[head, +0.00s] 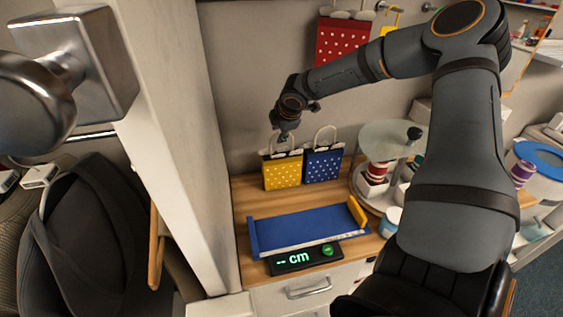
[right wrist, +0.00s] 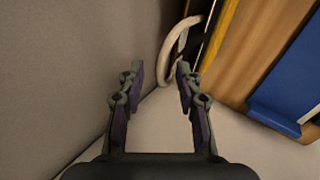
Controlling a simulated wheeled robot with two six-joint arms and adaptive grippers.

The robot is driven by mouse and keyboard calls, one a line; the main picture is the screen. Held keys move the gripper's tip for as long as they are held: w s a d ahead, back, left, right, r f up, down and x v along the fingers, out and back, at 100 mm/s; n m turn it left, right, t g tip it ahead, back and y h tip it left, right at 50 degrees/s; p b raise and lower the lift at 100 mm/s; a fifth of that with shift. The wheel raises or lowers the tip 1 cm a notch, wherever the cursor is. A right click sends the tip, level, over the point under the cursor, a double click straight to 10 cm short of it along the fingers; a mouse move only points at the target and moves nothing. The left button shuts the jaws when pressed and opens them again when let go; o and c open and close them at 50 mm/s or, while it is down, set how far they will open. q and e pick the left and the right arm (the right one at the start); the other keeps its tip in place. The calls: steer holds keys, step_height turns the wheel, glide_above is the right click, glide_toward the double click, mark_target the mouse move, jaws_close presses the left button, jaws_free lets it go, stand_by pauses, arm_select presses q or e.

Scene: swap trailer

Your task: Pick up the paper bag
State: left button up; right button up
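A yellow paper bag with white dots and a pale loop handle (head: 283,172) stands upright on the wooden counter against the wall. A similar blue bag (head: 323,165) stands to its right. A red dotted bag (head: 340,42) is up on the wall behind my arm. My right gripper (head: 284,136) is just above the yellow bag, at its handle. In the right wrist view the gripper (right wrist: 159,73) is open, with a pale handle (right wrist: 172,56) ahead of and partly between the fingertips. The yellow bag's edge (right wrist: 221,32) shows beyond it. My left gripper is not in view.
A blue measuring tray (head: 305,229) with a "cm" display (head: 303,259) lies in front of the bags. A tiered round stand (head: 390,142) is at the right. A white post (head: 165,120) and a metal knob (head: 35,105) are at the left.

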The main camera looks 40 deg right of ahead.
steer(key=shift+s+r, duration=0.1)
steer(key=shift+s, duration=0.05)
steer(key=shift+c, duration=1.3)
jaws_close()
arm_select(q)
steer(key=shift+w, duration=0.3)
